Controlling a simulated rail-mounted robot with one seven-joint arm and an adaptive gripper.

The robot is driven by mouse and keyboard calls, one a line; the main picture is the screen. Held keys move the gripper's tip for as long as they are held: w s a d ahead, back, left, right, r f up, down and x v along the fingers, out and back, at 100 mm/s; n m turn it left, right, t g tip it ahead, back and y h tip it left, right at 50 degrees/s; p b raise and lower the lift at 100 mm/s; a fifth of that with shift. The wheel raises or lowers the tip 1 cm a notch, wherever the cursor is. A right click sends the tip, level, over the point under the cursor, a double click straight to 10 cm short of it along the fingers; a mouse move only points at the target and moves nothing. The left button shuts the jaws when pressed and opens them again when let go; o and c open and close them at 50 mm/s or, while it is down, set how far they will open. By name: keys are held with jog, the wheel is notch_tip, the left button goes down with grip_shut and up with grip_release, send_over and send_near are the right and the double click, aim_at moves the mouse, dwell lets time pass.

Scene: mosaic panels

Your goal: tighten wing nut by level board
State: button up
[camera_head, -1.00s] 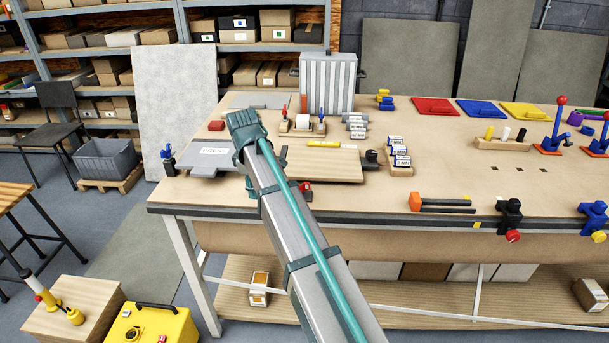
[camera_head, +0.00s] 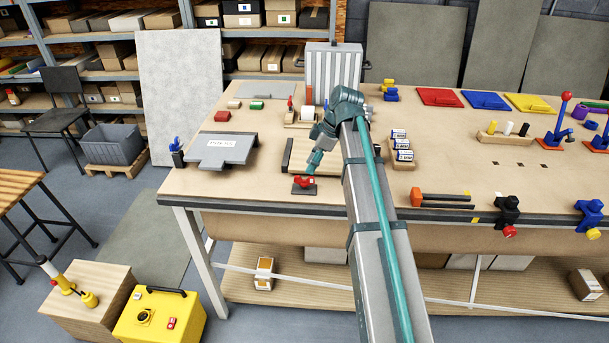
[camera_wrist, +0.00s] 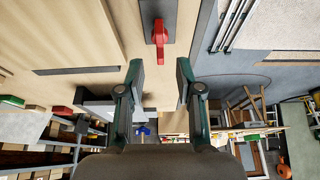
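A red wing nut (camera_head: 303,182) sits on a small dark plate (camera_head: 318,190) at the table's front edge, beside the near edge of the wooden board (camera_head: 300,155). In the wrist view the red wing nut (camera_wrist: 160,38) is at top centre, on its dark plate (camera_wrist: 149,12). My gripper (camera_head: 311,170) points down close above the wing nut. In the wrist view my gripper (camera_wrist: 160,72) has its two fingers apart with nothing between them; the wing nut lies ahead of the gap. Contact does not show. My arm hides the board's right part.
A grey plate with a white label (camera_head: 220,151) lies to the left, with a blue-topped piece (camera_head: 176,152) at the table's left edge. A holder with batteries (camera_head: 402,147), orange-ended tools (camera_head: 442,200) and a black clamp (camera_head: 507,212) are to the right.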

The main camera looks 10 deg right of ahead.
aim_at(304, 177)
jog(key=shift+p+x, duration=0.7)
jog(key=shift+x, duration=2.5)
grip_shut()
